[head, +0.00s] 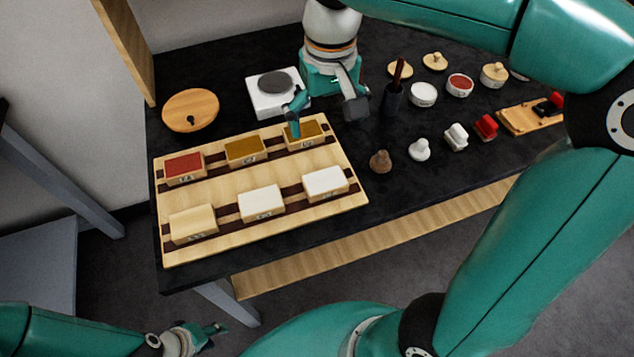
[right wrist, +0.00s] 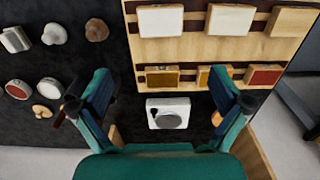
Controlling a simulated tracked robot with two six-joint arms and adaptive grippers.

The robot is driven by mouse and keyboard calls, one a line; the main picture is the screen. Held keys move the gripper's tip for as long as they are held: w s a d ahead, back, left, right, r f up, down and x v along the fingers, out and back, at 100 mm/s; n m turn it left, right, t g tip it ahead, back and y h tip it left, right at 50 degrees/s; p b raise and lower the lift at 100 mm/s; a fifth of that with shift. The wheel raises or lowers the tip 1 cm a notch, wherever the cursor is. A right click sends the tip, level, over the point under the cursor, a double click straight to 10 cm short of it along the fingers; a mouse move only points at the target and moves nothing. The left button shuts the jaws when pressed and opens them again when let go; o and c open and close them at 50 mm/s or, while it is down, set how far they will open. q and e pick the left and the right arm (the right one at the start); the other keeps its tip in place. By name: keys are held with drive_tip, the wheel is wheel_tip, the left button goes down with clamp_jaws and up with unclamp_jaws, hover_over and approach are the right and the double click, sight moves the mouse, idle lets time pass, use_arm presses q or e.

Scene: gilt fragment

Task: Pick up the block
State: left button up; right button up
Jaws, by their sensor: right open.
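Several blocks sit on a pale wooden board with dark strips (head: 225,199). The back row has a red block (head: 184,167), an ochre block (head: 245,149) and a brown-yellow block (head: 303,134). The front row has a beige block (head: 193,222) and two white blocks (head: 261,202) (head: 325,182). Which one is meant cannot be told. My right gripper (head: 325,120) is open and empty above the board's back right corner, one finger overlapping the brown-yellow block in view. It also shows in the right wrist view (right wrist: 160,88). My left gripper (head: 207,334) is low at the left, off the table; its jaws are unclear.
A white scale (head: 262,101) and a round wooden lid (head: 191,110) stand behind the board. To the right are a dark brush cup (head: 394,101), small tins, a brown knob (head: 380,161) and white and red pieces. The black tabletop (head: 355,225) is clear at the front right of the board.

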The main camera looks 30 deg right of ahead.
hover_over(325, 180)
drive_tip(key=f, duration=1)
drive_tip(key=shift+w+f+b, duration=0.25)
drive_tip(key=shift+f+b, duration=0.05)
drive_tip(key=shift+b, duration=0.05)
drive_tip(key=shift+s+f, duration=0.2)
drive_tip(key=shift+f, duration=3)
drive_tip(key=shift+c, duration=0.3)
drive_tip(key=c, duration=0.8)
